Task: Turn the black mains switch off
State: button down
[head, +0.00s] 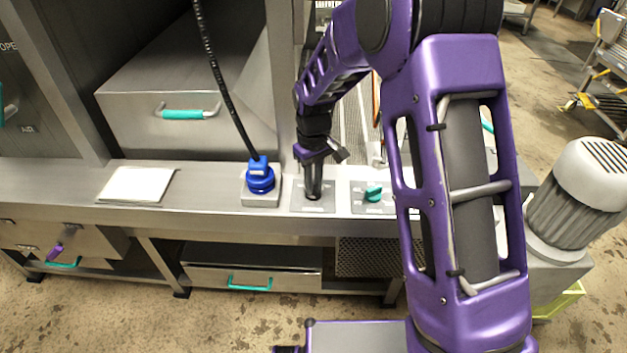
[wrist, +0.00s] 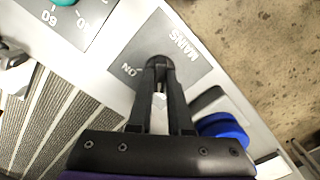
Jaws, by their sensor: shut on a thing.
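The black mains switch (wrist: 159,61) is on a grey plate (wrist: 198,72) lettered MAINS and ON in the wrist view. My gripper (wrist: 158,78) points down at the plate, with its two black fingers shut on the switch. Only the rounded top of the switch shows between and beyond the fingertips, so I cannot tell which way it points. In the head view my gripper (head: 313,190) stands upright over the same plate (head: 326,205) on the steel ledge and hides most of the switch.
A blue plug (head: 260,177) with a black cable stands just left of the switch plate. A green knob (head: 373,193) on its own plate is just to the right. A pale sheet (head: 137,185) lies farther left. A grey motor (head: 580,190) stands at the right.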

jog(key=shift+r+n, duration=0.1)
jog(key=shift+n, duration=0.4)
dwell(0.3)
jog(key=c, duration=0.8)
grip_release()
jog(key=shift+c, duration=0.2)
notch_tip(320, 180, up, 17)
jog(key=p, duration=0.2)
jog(key=shift+r, duration=0.15)
